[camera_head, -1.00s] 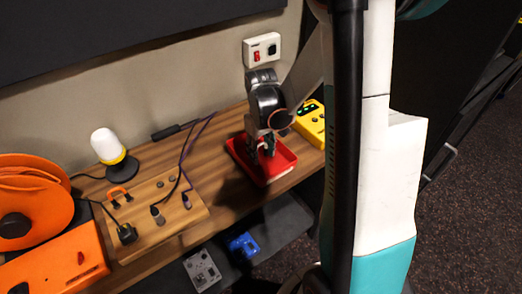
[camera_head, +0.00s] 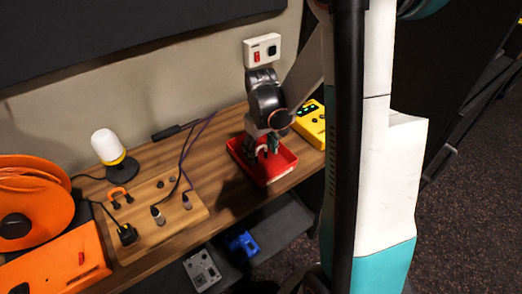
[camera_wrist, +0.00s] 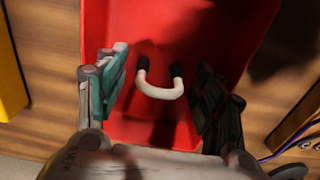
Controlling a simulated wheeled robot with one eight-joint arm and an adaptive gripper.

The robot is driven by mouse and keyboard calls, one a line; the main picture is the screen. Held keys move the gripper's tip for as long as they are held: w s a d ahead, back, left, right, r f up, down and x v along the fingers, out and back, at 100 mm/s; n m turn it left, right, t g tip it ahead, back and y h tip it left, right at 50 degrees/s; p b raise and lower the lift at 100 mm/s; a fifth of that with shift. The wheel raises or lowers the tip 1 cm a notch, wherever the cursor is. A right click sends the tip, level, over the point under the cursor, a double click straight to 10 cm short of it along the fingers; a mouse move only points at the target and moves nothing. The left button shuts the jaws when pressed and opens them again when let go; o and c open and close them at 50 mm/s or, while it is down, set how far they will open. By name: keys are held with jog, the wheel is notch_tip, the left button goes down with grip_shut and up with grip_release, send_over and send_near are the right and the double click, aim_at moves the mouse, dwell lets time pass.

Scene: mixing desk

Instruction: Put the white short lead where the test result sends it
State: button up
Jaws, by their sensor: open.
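The white short lead (camera_wrist: 159,93) is a small white U with dark plug ends. It is in the red tray (camera_wrist: 185,135), between my gripper's fingers with a gap on both sides. In the head view the lead (camera_head: 262,150) shows as a small white arc in the red tray (camera_head: 281,176). My gripper (camera_wrist: 162,84) is open, its fingers on either side of the lead. In the head view my gripper (camera_head: 263,147) is low over the tray. A yellow tester box (camera_head: 310,124) with green lights stands right of the tray, partly hidden by my arm.
A wooden board (camera_head: 190,217) with sockets, plugs and an orange short lead (camera_head: 119,194) lies left of the tray. A white lamp (camera_head: 107,146), an orange reel (camera_head: 32,198) and an orange box (camera_head: 60,260) stand farther left. A lower shelf holds a blue item (camera_head: 242,243).

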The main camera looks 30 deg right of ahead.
aim_at(261, 145)
notch_tip(261, 145, up, 12)
jog(key=p, duration=0.3)
jog(key=shift+f, duration=0.1)
dwell(0.3)
